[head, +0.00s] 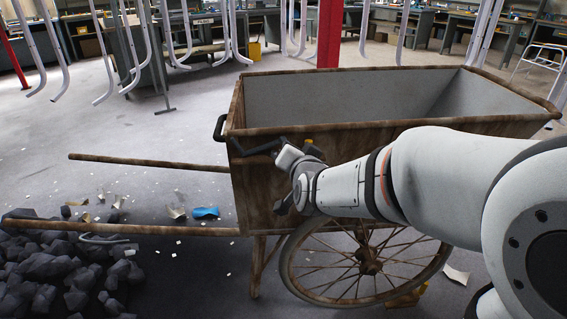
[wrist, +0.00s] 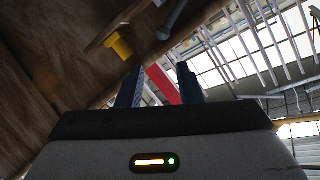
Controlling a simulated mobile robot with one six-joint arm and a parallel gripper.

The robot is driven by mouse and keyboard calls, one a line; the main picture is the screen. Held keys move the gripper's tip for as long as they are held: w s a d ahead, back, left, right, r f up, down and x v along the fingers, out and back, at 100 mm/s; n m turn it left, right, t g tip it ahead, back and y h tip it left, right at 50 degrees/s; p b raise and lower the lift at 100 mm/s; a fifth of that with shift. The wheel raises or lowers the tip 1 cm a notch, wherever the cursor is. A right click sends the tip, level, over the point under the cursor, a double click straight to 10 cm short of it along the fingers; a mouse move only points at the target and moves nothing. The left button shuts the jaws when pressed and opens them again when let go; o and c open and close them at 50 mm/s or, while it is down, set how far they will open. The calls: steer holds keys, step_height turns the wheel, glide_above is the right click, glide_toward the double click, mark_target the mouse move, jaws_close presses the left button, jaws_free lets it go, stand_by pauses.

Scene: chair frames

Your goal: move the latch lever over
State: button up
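The wooden handcart (head: 262,185) stands in the middle of the head view. A dark bent bar (head: 258,148), which looks like the latch lever, lies along its left upper side, close to my wrist. A grey-blue rod (wrist: 172,20) sticks out to the right of the knob. My gripper (wrist: 160,80) is open, its two dark fingers apart with nothing between them. The knob is beyond the left finger, seemingly apart from it.
Two cart shafts (head: 150,161) reach left. A spoked wheel (head: 368,262) stands below the box. Dark rubble (head: 45,268) and a blue scrap (head: 206,212) lie on the floor at left. A red post (head: 329,35) and hanging chair frames stand behind.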

mark_target(268, 147)
steer(key=w+f+t+b, duration=0.1)
steer(key=w+a+f+m+b, duration=0.1)
steer(key=w+f+m+t+h, duration=0.1)
steer(key=shift+a+t+b, duration=0.3)
steer(key=shift+a+b, duration=0.05)
steer(key=shift+b, duration=0.05)
steer(key=w+p, duration=0.1)
steer(key=w, duration=0.1)
steer(key=w+p, duration=0.1)
steer(key=w, duration=0.1)
steer(key=w+p, duration=0.1)
steer(key=w, duration=0.2)
steer(key=shift+a+r, duration=0.1)
steer(key=shift+a, duration=0.15)
steer(key=shift+c, duration=0.8)
steer(key=shift+s, duration=0.15)
steer(key=c, duration=0.3)
